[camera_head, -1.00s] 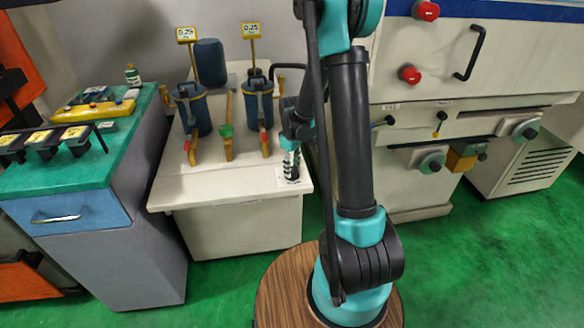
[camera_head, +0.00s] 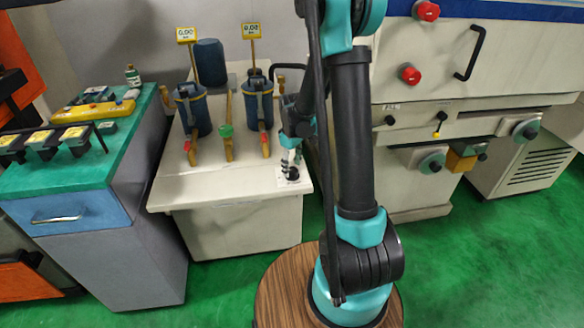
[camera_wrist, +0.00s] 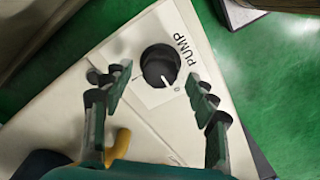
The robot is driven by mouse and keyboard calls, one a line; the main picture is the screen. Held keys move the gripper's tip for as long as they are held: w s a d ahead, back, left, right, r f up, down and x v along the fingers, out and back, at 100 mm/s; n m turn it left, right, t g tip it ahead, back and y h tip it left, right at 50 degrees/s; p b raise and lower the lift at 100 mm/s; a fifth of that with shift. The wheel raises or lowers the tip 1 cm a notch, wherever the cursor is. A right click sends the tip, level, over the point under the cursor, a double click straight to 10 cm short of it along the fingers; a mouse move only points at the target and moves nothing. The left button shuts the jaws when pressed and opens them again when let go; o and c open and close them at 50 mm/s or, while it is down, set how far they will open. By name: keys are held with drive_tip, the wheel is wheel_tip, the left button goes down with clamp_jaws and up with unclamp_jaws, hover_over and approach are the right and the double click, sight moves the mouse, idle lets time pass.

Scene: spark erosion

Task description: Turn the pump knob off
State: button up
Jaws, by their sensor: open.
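The pump knob (camera_wrist: 160,64) is round and black, on a white plate (camera_wrist: 186,67) marked "PUMP". Its white pointer line points at the "0" mark; a small mark, perhaps "I", is to its left. In the head view the knob (camera_head: 291,173) sits at the front right corner of the white cabinet top. My gripper (camera_wrist: 157,85) is open, with one finger on each side of the knob in the picture and nothing held.
A teal-topped bench (camera_head: 70,180) is left; a large machine with red buttons (camera_head: 410,75) is right.

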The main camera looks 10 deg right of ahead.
sight(292, 170)
wheel_tip(292, 170, up, 11)
idle(0.4)
